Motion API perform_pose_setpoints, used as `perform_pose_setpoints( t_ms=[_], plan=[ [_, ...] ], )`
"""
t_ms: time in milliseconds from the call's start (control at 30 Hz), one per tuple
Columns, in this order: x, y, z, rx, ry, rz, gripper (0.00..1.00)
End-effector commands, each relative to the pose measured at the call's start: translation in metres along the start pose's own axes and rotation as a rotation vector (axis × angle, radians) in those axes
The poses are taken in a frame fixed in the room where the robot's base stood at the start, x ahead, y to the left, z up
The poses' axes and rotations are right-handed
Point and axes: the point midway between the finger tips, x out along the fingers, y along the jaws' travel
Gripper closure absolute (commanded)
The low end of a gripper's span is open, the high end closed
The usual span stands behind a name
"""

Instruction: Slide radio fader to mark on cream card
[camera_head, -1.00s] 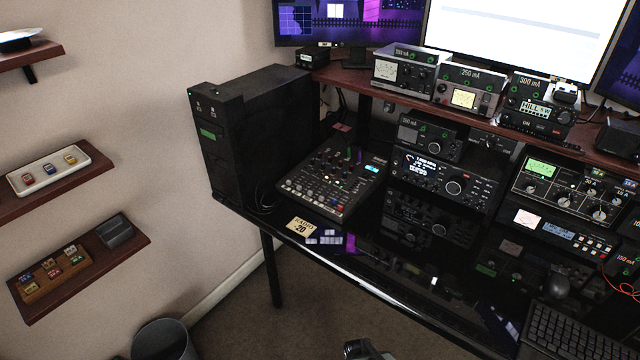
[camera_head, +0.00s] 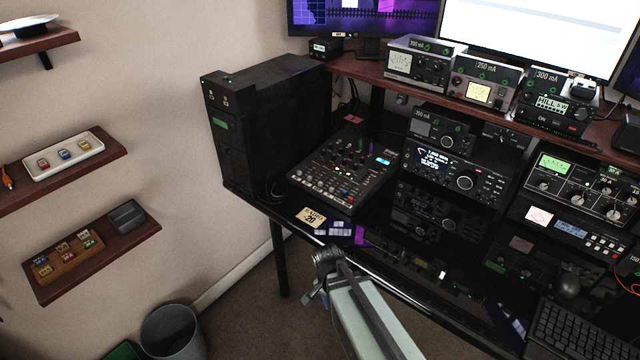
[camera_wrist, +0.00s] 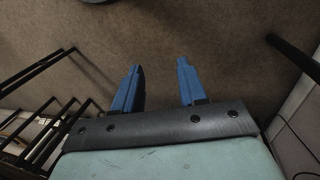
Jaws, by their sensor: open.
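The audio mixer (camera_head: 343,174) with its knobs and faders lies on the black desk, right of the black tower. Its individual faders are too small to tell apart. The cream card (camera_head: 311,217) lies on the desk by the mixer's front edge and reads "RADIO -20". My gripper (camera_head: 312,292) is in front of the desk's front edge, below the card in the picture and apart from both. In the wrist view my gripper (camera_wrist: 158,80) shows two blue fingers spread apart with nothing between them, above the brown carpet.
A black tower (camera_head: 262,130) stands left of the mixer. Radios (camera_head: 455,178) stand to its right, and meters (camera_head: 480,85) line the raised shelf. A keyboard (camera_head: 560,330) lies at the right. A bin (camera_head: 172,332) stands on the floor.

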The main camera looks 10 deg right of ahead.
Motion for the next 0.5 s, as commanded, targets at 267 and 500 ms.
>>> perform_pose_setpoints(
  t_ms=[267,500],
  plan=[
    [-0.078,-0.036,-0.011,0.196,0.082,-0.086,0.58],
    [-0.146,-0.064,-0.017,0.359,0.128,-0.17,0.58]
  ],
)
